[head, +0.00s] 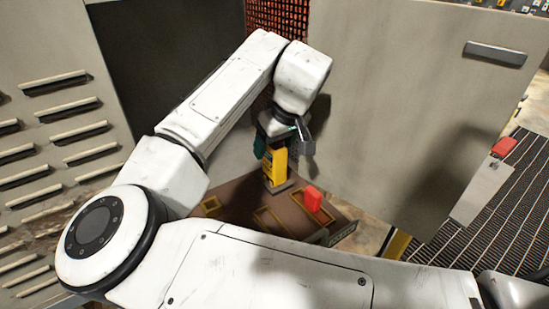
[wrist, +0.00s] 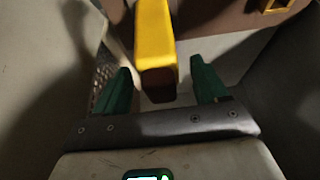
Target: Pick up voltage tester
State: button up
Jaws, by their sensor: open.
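The voltage tester appears to be the yellow, dark-ended block (head: 274,168), upright at the back of a brown bench top (head: 240,200). In the wrist view the yellow block (wrist: 155,35) comes in from the top, its dark reddish end toward my palm. My gripper (head: 270,145) is at the block's upper part. In the wrist view, the green fingers of my gripper (wrist: 160,68) stand apart on either side of the block, with a visible gap on each side.
A red block (head: 313,199) stands on the bench top, to the right of the yellow one, among yellow-outlined slots (head: 272,220). A grey panel (head: 400,110) rises close behind. A louvred cabinet (head: 60,110) stands at left. My own arm hides the bench's front.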

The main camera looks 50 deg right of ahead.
jog(key=shift+c, duration=0.4)
grip_shut()
dwell(0.4)
